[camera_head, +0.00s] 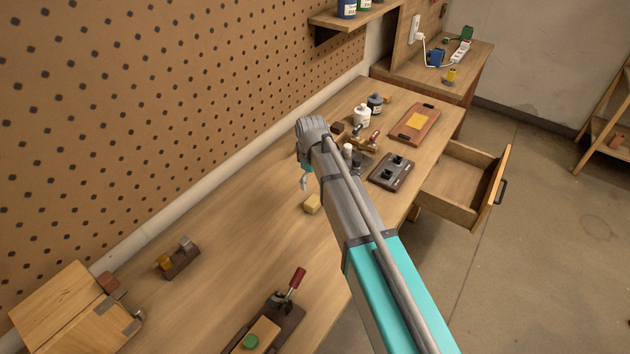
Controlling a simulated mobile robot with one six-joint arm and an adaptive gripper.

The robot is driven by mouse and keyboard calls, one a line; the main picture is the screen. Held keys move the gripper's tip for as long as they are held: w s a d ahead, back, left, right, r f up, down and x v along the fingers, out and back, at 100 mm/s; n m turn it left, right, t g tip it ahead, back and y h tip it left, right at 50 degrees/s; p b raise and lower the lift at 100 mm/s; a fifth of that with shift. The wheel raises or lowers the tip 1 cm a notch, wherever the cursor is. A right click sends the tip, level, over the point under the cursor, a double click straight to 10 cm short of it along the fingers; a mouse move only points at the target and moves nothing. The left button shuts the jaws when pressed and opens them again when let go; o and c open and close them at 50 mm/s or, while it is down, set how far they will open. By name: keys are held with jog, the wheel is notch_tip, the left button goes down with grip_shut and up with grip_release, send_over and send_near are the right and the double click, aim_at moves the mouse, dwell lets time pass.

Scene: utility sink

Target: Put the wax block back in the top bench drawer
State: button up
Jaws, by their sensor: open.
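A small yellow block (312,204), which looks like the wax block, lies on the wooden workbench near the middle of the view. My gripper (304,182) shows just above and left of it in the picture, open and partly hidden behind my arm. The jaws are small here, and I cannot tell their exact height over the block. The bench drawer (457,212) is pulled out on the right side of the bench. Its visible floor is bare, and its front panel has a dark handle.
A dark block with two knobs (391,172), bottles (362,115) and tools stand beyond my arm. A brown tray (405,136) holds a flat yellow piece. A wooden box (75,310), a small brown tool (178,258) and a red-handled clamp (297,278) are nearer. A pegboard wall runs along the left.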

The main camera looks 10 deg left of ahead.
jog(key=shift+r+p, duration=0.5)
jog(key=shift+r, duration=0.25)
dwell(0.4)
jog(key=s+d+m, duration=0.4)
jog(key=d, duration=0.7)
jog(key=s+d+m, duration=0.5)
jog(key=d, duration=0.6)
jog(key=s+d+m, duration=0.4)
jog(key=d, duration=0.8)
jog(key=shift+s, duration=0.4)
jog(key=shift+c, duration=0.2)
